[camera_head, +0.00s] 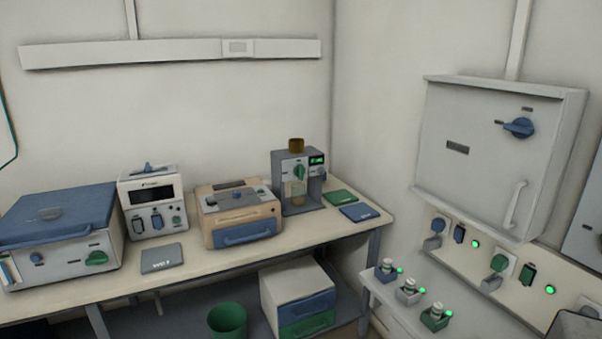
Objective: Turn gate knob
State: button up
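No knob in view is readably marked as the gate knob, so I cannot tell which one it is. A blue knob (519,127) sits on the grey wall cabinet (470,180) at the right, its handle about level. A green knob (299,171) is on the front of the grey upright device (285,200) on the bench. Another green knob (96,258) is on the blue-lidded box (62,262) at the left. A green knob (499,263) is on the panel below the cabinet. My gripper is not in view.
The bench (215,262) also holds a display unit (153,205), a beige box (240,222) and flat pads. Several small bottles in holders stand on a low ledge (385,305) at the right.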

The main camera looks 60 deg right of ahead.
aim_at(299, 171)
jog(key=z, duration=0.25)
jog(key=i, duration=0.5)
jog(key=z, duration=0.75)
